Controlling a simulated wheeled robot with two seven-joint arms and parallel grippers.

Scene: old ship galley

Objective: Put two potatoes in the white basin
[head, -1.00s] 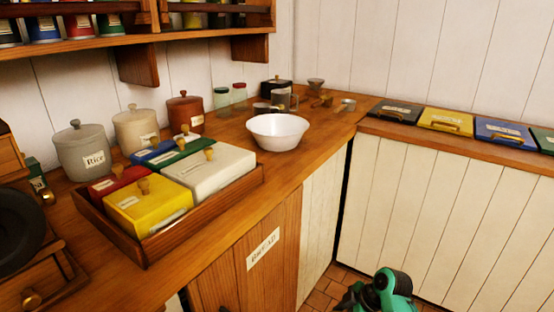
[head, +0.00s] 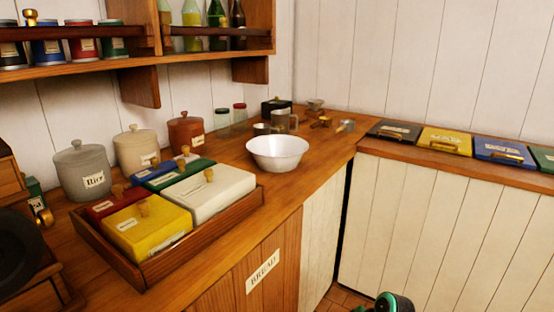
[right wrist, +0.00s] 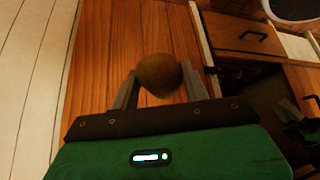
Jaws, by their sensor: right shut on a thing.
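The white basin (head: 278,153) stands upright on the wooden counter, near the corner, in the head view. Its inside, as far as it shows, looks empty. In the right wrist view my right gripper (right wrist: 160,82) is shut on a round brown potato (right wrist: 158,74), held in front of wooden cabinet fronts. In the head view only a green and black part of my right arm shows at the bottom edge. My left gripper is in neither view. No second potato is in sight.
A wooden tray (head: 142,279) with coloured lidded boxes stands left of the basin. Jars, canisters and a glass mug (head: 285,122) line the back. A shelf (head: 190,58) overhangs the left side. The counter front right of the tray is clear.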

